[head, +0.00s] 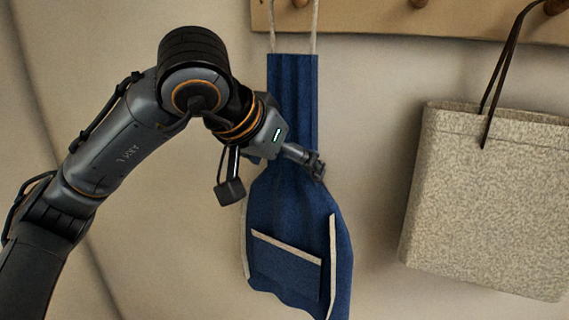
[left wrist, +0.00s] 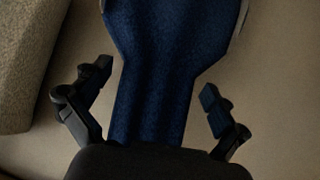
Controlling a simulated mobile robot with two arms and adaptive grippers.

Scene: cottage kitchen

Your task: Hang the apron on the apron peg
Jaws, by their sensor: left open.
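The blue apron (head: 290,215) hangs upright against the wall, with a front pocket and cream trim. Its cream neck strap (head: 315,30) runs up either side of a wooden peg (head: 301,3) and out of the top of the head view; where the loop rests is hidden. My left gripper (head: 303,160) is at the apron's narrow middle. In the left wrist view, the open fingers of the left gripper (left wrist: 148,90) stand on either side of the blue cloth (left wrist: 165,60), with gaps at both sides. My right gripper is not in view.
A wooden peg rail (head: 360,18) crosses the top, with another peg (head: 419,3) and a right-hand peg (head: 556,6). A speckled beige bag (head: 490,200) hangs by a dark strap at right. Bare wall (head: 375,120) lies between apron and bag.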

